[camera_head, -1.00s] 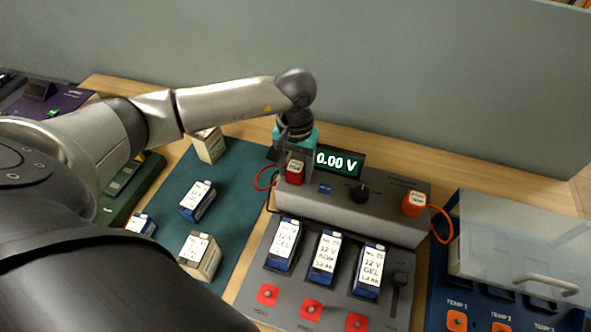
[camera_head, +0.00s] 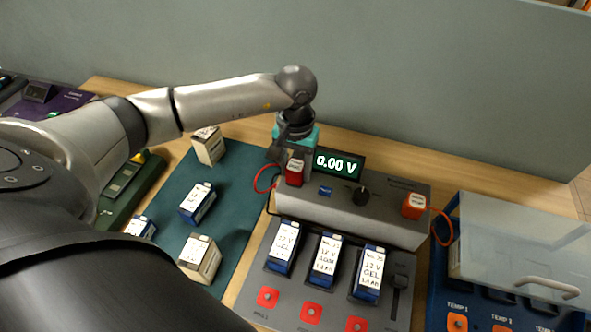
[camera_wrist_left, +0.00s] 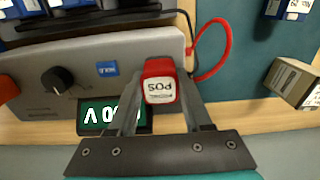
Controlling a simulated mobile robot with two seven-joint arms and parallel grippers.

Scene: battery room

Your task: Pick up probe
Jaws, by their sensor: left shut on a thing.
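The red probe (camera_head: 295,173), with a white label reading POS, is at the left end of the grey meter box (camera_head: 345,207). A red cable loops from it on the left. My left gripper (camera_head: 291,158) reaches down from above and is shut on the probe. In the left wrist view the red probe (camera_wrist_left: 160,82) sits between the two fingers. I cannot tell whether it is clear of the box. An orange-red probe (camera_head: 414,205) stands at the box's right end with an orange cable. My right gripper is not in view.
The display (camera_head: 338,163) reads 0.00 V. Three batteries stand in the grey tester tray (camera_head: 262,250) in front. A green mat (camera_head: 228,216) at left holds several batteries. A clear-lidded blue case (camera_head: 520,250) stands at right. A wall panel rises behind the table.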

